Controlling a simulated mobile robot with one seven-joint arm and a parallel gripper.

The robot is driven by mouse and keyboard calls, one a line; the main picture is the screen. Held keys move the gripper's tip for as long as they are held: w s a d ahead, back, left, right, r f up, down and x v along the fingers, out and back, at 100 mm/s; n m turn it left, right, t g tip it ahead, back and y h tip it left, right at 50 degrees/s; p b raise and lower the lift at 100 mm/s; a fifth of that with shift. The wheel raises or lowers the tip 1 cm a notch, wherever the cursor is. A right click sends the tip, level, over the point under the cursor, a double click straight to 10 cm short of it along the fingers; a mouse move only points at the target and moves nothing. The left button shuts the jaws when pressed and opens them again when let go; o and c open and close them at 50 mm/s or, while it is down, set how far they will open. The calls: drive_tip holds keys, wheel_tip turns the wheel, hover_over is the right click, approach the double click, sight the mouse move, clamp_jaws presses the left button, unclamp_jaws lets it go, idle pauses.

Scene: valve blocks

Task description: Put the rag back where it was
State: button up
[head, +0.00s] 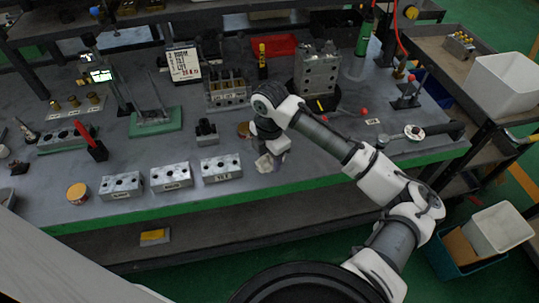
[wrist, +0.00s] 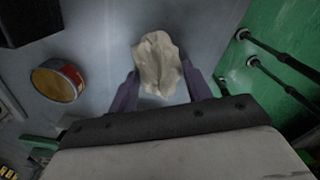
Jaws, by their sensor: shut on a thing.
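A crumpled cream-coloured rag (wrist: 158,63) is between the two fingers of my gripper (wrist: 161,88) in the wrist view. My gripper is shut on it, and the rag bulges out past the fingertips. In the head view the rag (head: 264,164) shows as a pale patch under my gripper (head: 270,155), near the front edge of the workbench (head: 300,178). I cannot tell whether the rag touches the bench top.
Three labelled valve blocks (head: 221,168) stand in a row left of my gripper. A small dark block (head: 206,133) and a round tin (wrist: 57,82) are close by. A big valve block (head: 317,70) stands behind. Bench top right of the rag is mostly clear.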

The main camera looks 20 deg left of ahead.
drive_tip(key=o, duration=0.9)
drive_tip(key=shift+f, duration=0.1)
